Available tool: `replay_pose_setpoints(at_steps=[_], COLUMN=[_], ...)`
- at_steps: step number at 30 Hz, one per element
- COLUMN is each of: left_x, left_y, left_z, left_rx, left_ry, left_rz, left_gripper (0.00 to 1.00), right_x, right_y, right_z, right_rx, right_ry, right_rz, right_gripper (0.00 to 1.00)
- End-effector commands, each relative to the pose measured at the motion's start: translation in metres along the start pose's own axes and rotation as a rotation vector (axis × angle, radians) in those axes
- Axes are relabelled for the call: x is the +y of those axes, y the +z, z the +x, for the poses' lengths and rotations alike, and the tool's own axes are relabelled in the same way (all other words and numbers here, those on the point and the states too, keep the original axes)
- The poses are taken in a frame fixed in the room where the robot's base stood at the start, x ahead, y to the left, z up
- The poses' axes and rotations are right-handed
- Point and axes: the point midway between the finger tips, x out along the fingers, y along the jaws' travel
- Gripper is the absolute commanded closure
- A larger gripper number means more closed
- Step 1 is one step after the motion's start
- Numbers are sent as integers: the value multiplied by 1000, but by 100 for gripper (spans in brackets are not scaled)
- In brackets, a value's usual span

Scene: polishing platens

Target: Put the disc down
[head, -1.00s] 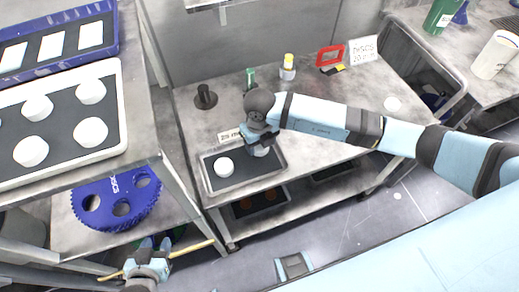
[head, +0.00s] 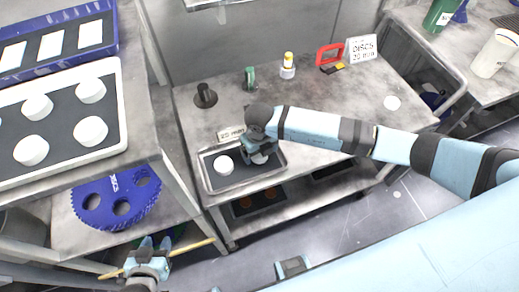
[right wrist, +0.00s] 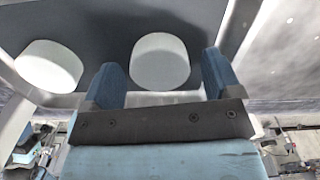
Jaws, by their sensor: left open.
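A black-floored tray with a light rim (head: 208,187) lies at the front left of the middle bench. One white disc (head: 223,165) lies in its left part. A second white disc (head: 261,158) is in its right part, partly hidden under my right gripper (head: 258,150). In the right wrist view the second disc (right wrist: 160,62) shows between the two blue fingers (right wrist: 160,80), with a gap on each side. The first disc (right wrist: 50,66) is to its left. My left gripper (head: 150,245) is open and low at the front left, away from the tray.
A small label (head: 231,133) stands behind the tray. A black post (head: 205,96), a green item (head: 250,78), a yellow-capped bottle (head: 288,66) and a red frame (head: 328,56) stand farther back. A white tray of discs (head: 123,112) is on the left bench. A yellow rod (head: 195,245) passes by my left gripper.

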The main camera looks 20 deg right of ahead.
Motion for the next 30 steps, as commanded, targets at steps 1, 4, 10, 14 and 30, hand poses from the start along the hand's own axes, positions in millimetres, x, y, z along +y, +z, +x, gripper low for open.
replay_pose_setpoints(at_steps=[1, 4, 10, 14, 30], left_x=[0, 0, 0, 0, 0], left_y=[0, -1, -3, 0, 12], left_z=[0, 0, -1, 0, 8], left_rx=[1, 2, 2, 3, -3], left_ry=[0, 0, 0, 0, 0], left_rz=[0, 0, 0, 0, 0], left_gripper=[57, 57, 57, 57, 57], right_x=[0, 0, 0, -1, 0], right_y=[0, 0, 1, 1, 0], right_z=[0, 0, -8, -28, -120], right_rx=[0, 0, -1, -4, -1], right_ry=[0, 0, 0, -1, -1], right_rz=[0, 0, 0, -1, 1], right_gripper=[16, 16, 16, 16, 16])
